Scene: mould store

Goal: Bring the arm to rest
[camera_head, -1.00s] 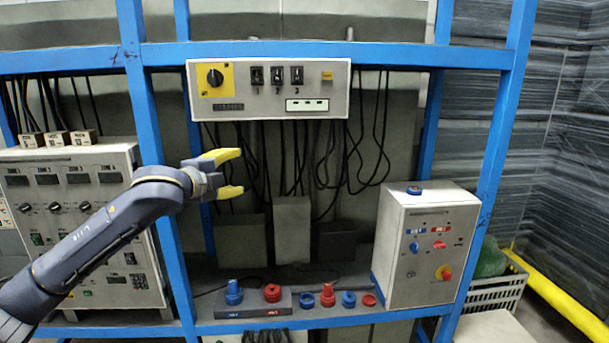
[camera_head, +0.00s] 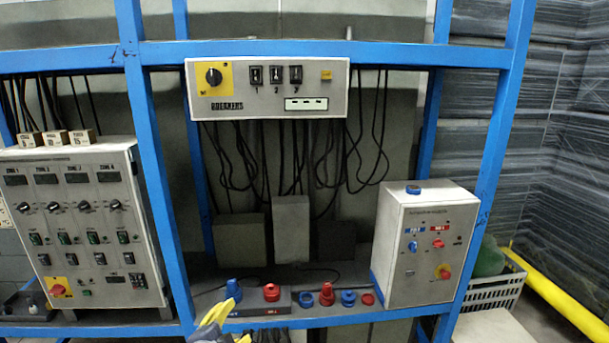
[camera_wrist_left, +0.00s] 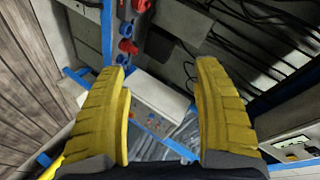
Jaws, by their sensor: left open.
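My left gripper (camera_head: 226,325) shows at the bottom edge of the head view, just below and in front of the shelf with the red and blue fittings. The grey box with the red and blue knobs (camera_wrist_left: 158,97) lies beyond the gap, apart from the fingers. My right gripper is in neither view.
A blue frame (camera_head: 350,319) carries a shelf with blue (camera_head: 233,291) and red (camera_head: 271,293) fittings. A control box (camera_head: 425,250) stands at its right, a switch panel (camera_head: 267,88) hangs above, a larger cabinet (camera_head: 85,225) stands left. A crate (camera_head: 492,292) is at the lower right.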

